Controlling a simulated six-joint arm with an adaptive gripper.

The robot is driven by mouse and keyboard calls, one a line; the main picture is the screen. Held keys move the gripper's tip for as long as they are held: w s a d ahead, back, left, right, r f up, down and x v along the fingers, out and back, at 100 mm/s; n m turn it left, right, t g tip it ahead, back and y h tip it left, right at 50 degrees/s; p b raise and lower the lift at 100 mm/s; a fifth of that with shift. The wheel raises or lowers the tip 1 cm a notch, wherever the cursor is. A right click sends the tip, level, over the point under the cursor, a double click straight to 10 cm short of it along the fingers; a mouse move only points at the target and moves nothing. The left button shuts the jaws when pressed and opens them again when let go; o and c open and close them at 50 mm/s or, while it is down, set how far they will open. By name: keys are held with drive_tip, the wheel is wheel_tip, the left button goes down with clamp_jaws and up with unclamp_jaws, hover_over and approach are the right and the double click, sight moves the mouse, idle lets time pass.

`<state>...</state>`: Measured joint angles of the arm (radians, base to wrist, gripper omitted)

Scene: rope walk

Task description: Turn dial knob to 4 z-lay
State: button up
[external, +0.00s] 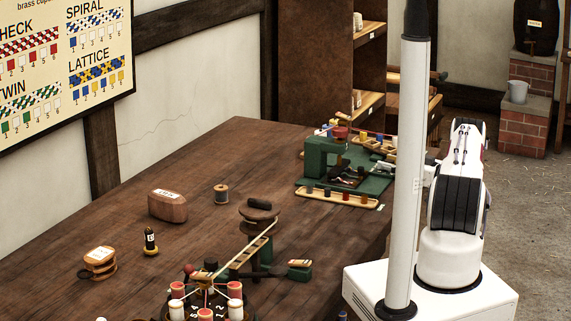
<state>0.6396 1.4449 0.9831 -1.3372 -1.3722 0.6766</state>
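A green bench device (318,158) stands at the far right part of the wooden table. A reddish-brown round piece (340,132) sits on its top; it may be the dial knob, but I cannot make out a pointer or numbers. Dark and pale small parts lie in and below its opening. My white arm stands folded at the right, beyond the table's edge and apart from the device. The end of my arm seems hidden behind the white column, and I cannot make out my gripper's fingers.
On the table (130,225) are a wooden block with a label (167,206), a spool (221,194), and a black bottle-like piece (150,240). A braiding stand with several red and white bobbins (206,314) stands in front.

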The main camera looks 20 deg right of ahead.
drive_tip(key=shift+w+a, duration=0.15)
clamp_jaws()
drive_tip(key=shift+w+r+m+t+h, duration=0.1)
drive_tip(key=shift+r+m+t+h, duration=0.05)
drive_tip(key=shift+m+t+h, duration=1.05)
drive_tip(key=shift+m+h, duration=0.4)
drive_tip(key=shift+h, duration=0.6)
unclamp_jaws()
